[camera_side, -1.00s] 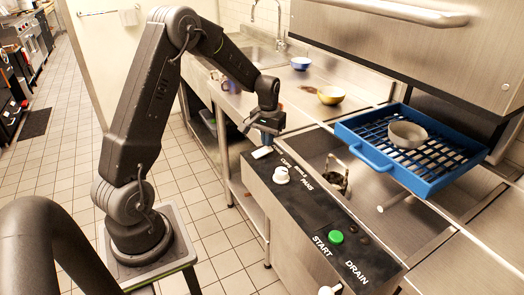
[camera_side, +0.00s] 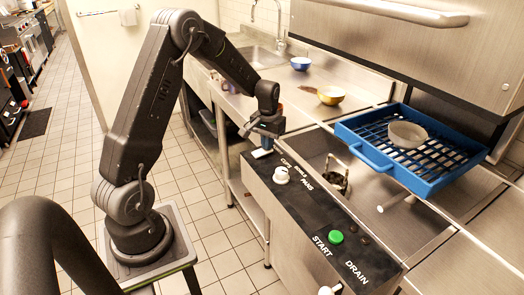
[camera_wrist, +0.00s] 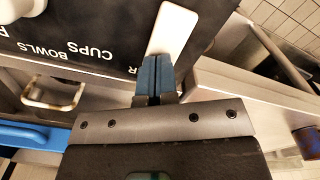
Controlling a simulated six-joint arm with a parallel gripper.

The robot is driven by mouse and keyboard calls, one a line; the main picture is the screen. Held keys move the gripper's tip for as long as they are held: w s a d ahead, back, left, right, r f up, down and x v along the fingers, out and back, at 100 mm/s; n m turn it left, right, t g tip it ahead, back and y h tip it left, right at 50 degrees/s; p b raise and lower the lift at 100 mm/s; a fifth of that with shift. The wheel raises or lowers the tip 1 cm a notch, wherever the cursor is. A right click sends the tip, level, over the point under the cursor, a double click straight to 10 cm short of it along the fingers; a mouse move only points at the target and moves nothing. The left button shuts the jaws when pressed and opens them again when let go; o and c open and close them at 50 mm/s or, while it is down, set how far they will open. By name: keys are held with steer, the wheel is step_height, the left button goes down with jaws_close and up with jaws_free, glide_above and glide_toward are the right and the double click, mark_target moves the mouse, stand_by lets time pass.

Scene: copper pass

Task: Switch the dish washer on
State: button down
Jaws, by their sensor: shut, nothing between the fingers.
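The dishwasher's black control panel (camera_side: 310,215) has a white rocker switch (camera_side: 262,153) at its far end. The switch also shows as a long white plate in the wrist view (camera_wrist: 172,32). My gripper (camera_side: 268,136) is over that end of the panel. In the wrist view my gripper (camera_wrist: 156,64) has its blue-grey fingertips together, at the near end of the white switch; I cannot tell if they touch it. A white knob (camera_side: 281,175) sits beside the CUPS, BOWLS and PANS labels. A green START button (camera_side: 336,237) is nearer the camera.
A blue rack (camera_side: 432,184) holding a pale bowl (camera_side: 407,135) sits to the right. A white DRAIN knob (camera_side: 328,290) is at the near end.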

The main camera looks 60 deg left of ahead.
steer(key=shift+f, duration=0.25)
steer(key=shift+r, duration=3.55)
